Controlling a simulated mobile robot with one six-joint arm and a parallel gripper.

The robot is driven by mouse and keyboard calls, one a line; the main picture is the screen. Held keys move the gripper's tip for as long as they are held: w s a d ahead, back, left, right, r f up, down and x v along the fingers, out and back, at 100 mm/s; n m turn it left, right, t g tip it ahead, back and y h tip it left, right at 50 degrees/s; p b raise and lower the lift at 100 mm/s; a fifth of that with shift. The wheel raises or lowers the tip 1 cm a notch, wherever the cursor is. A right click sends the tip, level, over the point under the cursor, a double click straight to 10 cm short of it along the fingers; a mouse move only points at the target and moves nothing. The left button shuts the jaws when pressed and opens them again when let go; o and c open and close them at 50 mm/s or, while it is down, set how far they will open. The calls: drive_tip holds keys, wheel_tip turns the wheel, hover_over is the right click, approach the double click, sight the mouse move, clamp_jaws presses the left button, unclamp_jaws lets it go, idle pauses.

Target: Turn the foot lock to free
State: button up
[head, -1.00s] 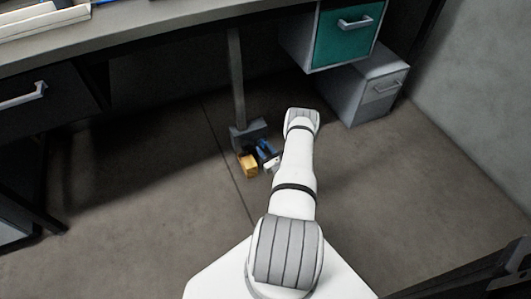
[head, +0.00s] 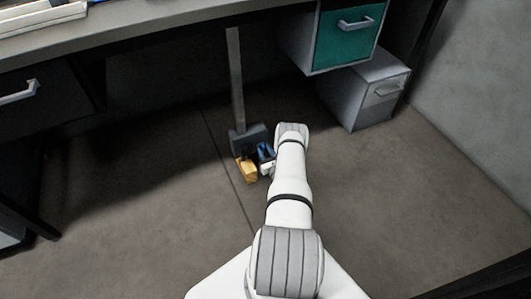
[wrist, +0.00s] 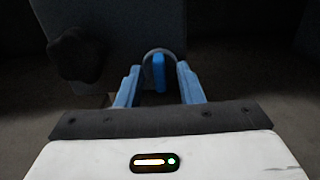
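The foot lock shows in the wrist view as a round dark dial with an upright blue tab (wrist: 159,72) on a grey housing (wrist: 150,25). In the head view the grey housing (head: 248,138) sits at the foot of a post; the tab cannot be made out there. My gripper (wrist: 158,80) is open, with its blue fingers on either side of the tab. A gap shows between the tab and each finger. In the head view my gripper (head: 265,153) is low in front of the housing, partly hidden by my arm.
A black lobed knob (wrist: 77,53) is on the housing, left of the tab. A yellow block (head: 246,169) is low in front of the housing, just left of my gripper. A grey post (head: 237,80) rises to the desk (head: 150,37). A grey cabinet (head: 365,90) stands to the right.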

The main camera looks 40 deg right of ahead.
drive_tip(key=shift+c, duration=0.4)
clamp_jaws()
drive_tip(key=shift+d, duration=0.1)
